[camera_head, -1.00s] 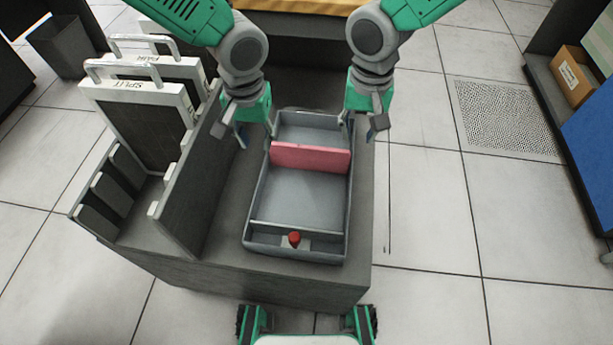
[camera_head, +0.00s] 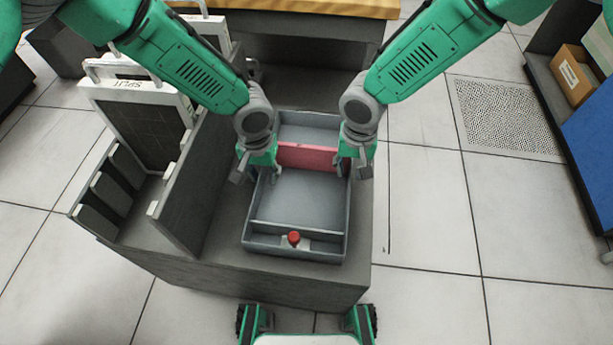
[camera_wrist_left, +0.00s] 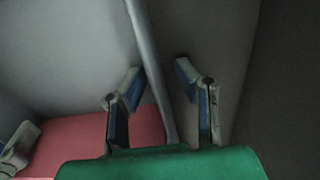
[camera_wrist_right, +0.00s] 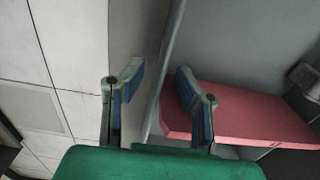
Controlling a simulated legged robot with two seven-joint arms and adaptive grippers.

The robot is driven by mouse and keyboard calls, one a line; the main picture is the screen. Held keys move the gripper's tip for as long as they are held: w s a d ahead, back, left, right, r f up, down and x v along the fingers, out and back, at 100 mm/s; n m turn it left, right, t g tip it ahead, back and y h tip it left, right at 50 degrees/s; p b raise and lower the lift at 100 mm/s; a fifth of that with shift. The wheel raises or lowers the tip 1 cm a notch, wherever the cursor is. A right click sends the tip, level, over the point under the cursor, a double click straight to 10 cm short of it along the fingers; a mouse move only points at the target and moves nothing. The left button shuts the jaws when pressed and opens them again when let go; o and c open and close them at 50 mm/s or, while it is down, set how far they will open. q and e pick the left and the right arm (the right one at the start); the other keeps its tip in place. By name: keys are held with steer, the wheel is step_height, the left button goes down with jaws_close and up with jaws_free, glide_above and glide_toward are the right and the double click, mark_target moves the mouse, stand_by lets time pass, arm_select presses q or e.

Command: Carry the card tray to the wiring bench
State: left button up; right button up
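The card tray (camera_head: 298,200) is a grey open box on top of a dark cart. It has a pink-red divider card (camera_head: 308,157) standing across it and a red knob (camera_head: 294,238) in its near compartment. My left gripper (camera_head: 256,172) is at the tray's left wall and my right gripper (camera_head: 351,172) at its right wall. In the left wrist view the open fingers (camera_wrist_left: 159,72) stand either side of the wall's rim. In the right wrist view the open fingers (camera_wrist_right: 159,72) also straddle a rim. Neither visibly pinches it.
Dark panels with white frames, one labelled SPLIT (camera_head: 140,120), stand in a rack on the cart's left. A bench with a yellow-brown top (camera_head: 300,10) is behind the cart. A shelf with a cardboard box (camera_head: 575,75) is at far right. Tiled floor right of the cart is clear.

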arm_select(q)
jaws_close()
arm_select(e)
jaws_close()
arm_select(q)
steer(key=shift+r, duration=0.2)
arm_select(e)
steer(key=shift+r, duration=0.2)
